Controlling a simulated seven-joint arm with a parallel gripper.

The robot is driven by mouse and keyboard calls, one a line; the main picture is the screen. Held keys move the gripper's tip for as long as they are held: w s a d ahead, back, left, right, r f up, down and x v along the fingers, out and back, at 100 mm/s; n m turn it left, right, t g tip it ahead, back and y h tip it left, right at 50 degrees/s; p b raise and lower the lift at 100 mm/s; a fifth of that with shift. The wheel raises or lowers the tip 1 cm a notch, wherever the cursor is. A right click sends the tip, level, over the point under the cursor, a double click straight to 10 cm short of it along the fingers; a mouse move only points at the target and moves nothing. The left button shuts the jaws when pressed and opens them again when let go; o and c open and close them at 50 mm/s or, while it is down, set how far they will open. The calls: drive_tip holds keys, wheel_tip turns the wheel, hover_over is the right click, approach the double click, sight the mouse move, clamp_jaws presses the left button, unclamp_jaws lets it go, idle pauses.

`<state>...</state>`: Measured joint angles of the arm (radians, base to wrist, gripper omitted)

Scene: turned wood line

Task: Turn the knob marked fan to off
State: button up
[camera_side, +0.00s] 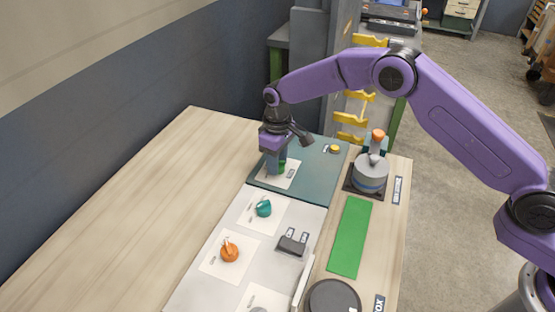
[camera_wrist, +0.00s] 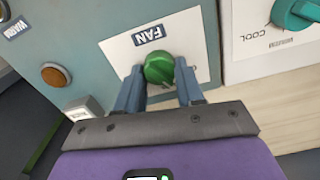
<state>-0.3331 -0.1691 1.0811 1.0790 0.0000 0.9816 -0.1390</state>
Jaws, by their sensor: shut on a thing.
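The fan knob is a green round knob (camera_wrist: 160,69) on a white plate (camera_wrist: 120,50) marked FAN, in the wrist view. The plate sits on a blue-grey panel (camera_wrist: 75,45). My gripper (camera_wrist: 158,76) has one finger on each side of the knob and is shut on it. In the side view my gripper (camera_side: 277,167) points down over the same plate at the far end of the board, and its fingers hide most of the green knob (camera_side: 283,167). The knob's setting marks cannot be read.
A teal knob (camera_side: 264,208), an orange knob (camera_side: 229,252) and a dark switch block (camera_side: 292,243) are on the nearer white panel. A yellow button (camera_side: 335,149) is right of my gripper. Bare wood lies left.

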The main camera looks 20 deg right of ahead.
drive_tip(key=n, duration=0.5)
drive_tip(key=shift+n, duration=0.3)
idle(0.5)
drive_tip(key=o, duration=1)
drive_tip(key=shift+s, duration=0.1)
drive_tip(key=shift+o, duration=0.2)
drive_tip(key=shift+r, duration=0.1)
wheel_tip(320, 180, up, 17)
drive_tip(key=shift+r, duration=0.2)
